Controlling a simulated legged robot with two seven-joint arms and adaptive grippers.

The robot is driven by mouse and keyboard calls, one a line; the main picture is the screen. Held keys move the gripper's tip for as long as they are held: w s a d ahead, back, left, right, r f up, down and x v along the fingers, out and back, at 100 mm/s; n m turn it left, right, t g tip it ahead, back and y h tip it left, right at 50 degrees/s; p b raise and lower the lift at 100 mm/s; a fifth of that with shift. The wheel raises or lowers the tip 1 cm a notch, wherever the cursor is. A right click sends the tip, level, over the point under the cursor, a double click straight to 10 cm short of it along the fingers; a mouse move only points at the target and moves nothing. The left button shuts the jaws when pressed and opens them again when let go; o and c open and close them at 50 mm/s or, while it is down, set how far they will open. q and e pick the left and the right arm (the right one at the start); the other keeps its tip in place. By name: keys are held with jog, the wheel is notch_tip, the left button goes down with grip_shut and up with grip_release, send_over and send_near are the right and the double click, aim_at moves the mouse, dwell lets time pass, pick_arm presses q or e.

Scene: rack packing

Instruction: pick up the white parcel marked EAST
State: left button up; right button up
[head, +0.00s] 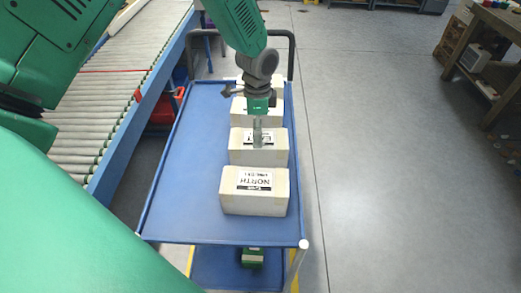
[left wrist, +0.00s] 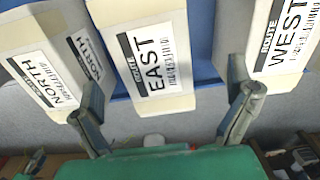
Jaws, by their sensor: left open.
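The white parcel marked EAST (head: 241,155) lies on the blue cart top, in a row of similar parcels. In the left wrist view the EAST parcel (left wrist: 145,15) is in the middle, its label facing the camera. My left gripper (head: 257,143) points down over this parcel in the head view and partly hides its label. In the left wrist view its open fingers (left wrist: 165,78) stand on either side of the EAST parcel, with gaps visible. It holds nothing. My right gripper is not in view.
The NORTH parcel (head: 254,202) is on the near side of EAST. The WEST parcel (left wrist: 292,35) is on its other side, with little room between parcels. The blue cart (head: 185,190) has bare space on the left. A roller conveyor (head: 100,110) runs beside it.

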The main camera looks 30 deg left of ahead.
aim_at(259, 151)
pick_arm(q)
jog(key=shift+s+d+f, duration=0.1)
jog(key=shift+s+f, duration=0.05)
jog(key=shift+f, duration=0.3)
notch_tip(259, 151, down, 4)
jog(key=shift+d+f+p, duration=0.15)
jog(key=shift+f+p, duration=0.05)
jog(key=shift+p, duration=0.2)
jog(key=shift+s, duration=0.1)
jog(key=shift+c, duration=0.4)
jog(key=shift+r, duration=0.1)
jog(key=c, duration=1.6)
